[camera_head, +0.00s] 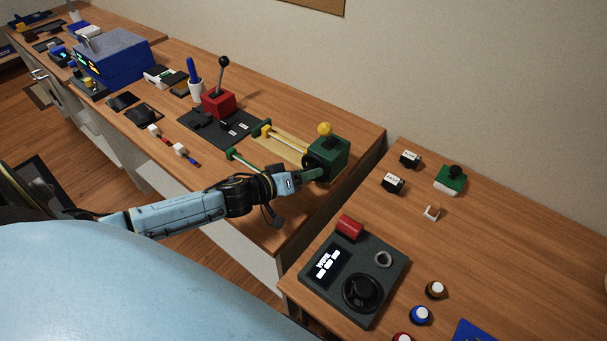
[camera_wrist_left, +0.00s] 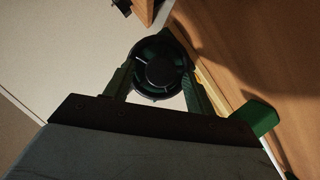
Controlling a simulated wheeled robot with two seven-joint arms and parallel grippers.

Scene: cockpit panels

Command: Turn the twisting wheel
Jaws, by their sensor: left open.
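A dark round wheel (camera_head: 308,161) with a hub and spokes sits on the side of a green box (camera_head: 330,150) with a yellow knob on top. In the left wrist view the wheel (camera_wrist_left: 158,66) faces me. My left gripper (camera_head: 316,174) reaches this wheel from the front left. In the left wrist view its green fingers (camera_wrist_left: 158,84) are open, one on each side of the wheel's rim. I cannot tell whether they touch the rim. In the head view the gripper hides part of the wheel. My right gripper is not in view.
Yellow and green sliders (camera_head: 285,143) lie left of the green box. A red box with a black lever (camera_head: 219,103) stands farther back. On the right table, a grey panel (camera_head: 378,255) carries another black wheel (camera_head: 362,293). A gap separates the tables.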

